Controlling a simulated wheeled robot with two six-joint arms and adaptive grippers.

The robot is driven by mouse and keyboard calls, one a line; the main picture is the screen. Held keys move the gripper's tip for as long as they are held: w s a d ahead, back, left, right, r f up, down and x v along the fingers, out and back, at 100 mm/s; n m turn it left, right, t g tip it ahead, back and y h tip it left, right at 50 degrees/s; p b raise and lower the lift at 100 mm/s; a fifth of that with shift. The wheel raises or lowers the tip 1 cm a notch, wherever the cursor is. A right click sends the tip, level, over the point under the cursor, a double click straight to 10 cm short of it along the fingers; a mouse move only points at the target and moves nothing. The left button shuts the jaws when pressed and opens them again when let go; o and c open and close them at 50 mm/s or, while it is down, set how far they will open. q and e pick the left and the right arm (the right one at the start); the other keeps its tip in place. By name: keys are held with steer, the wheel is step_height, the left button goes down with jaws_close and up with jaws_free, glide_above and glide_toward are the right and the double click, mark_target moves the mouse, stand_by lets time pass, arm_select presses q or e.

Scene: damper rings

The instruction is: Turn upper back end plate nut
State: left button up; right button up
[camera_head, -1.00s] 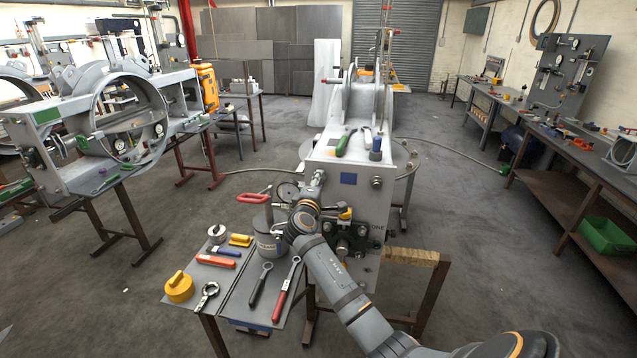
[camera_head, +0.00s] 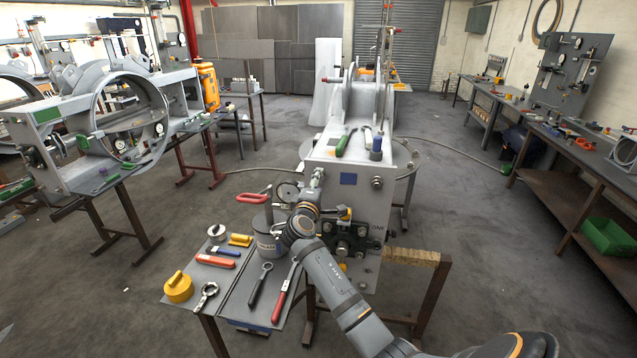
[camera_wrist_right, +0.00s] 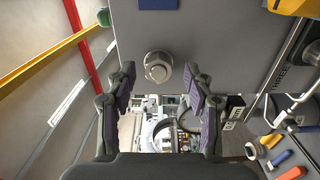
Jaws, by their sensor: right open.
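A grey end plate (camera_head: 365,200) closes the near end of the machine and carries a blue label (camera_head: 348,179). One hex nut (camera_head: 377,182) shows at its upper right corner. In the right wrist view, a round-based hex nut (camera_wrist_right: 158,67) stands out from the plate (camera_wrist_right: 215,45). The open fingers of the gripper (camera_wrist_right: 160,85) lie on either side of and below it in the picture, with nothing held. Contact cannot be told. My left gripper is not in view.
A small table (camera_head: 222,292) at the left holds a grey pot (camera_head: 268,240), a yellow cap (camera_head: 178,288) and several wrenches. A valve block (camera_head: 345,240) sits low on the plate, close to my wrist. A green-handled tool (camera_head: 344,143) lies on the machine top.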

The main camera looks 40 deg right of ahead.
steer(key=shift+s+a+r, duration=0.1)
steer(key=shift+s+a, duration=0.3)
steer(key=shift+a, duration=0.05)
arm_select(q)
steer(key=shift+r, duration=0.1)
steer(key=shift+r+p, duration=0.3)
steer(key=shift+p, duration=0.05)
arm_select(e)
steer(key=v, duration=0.6)
steer(key=shift+c, duration=0.2)
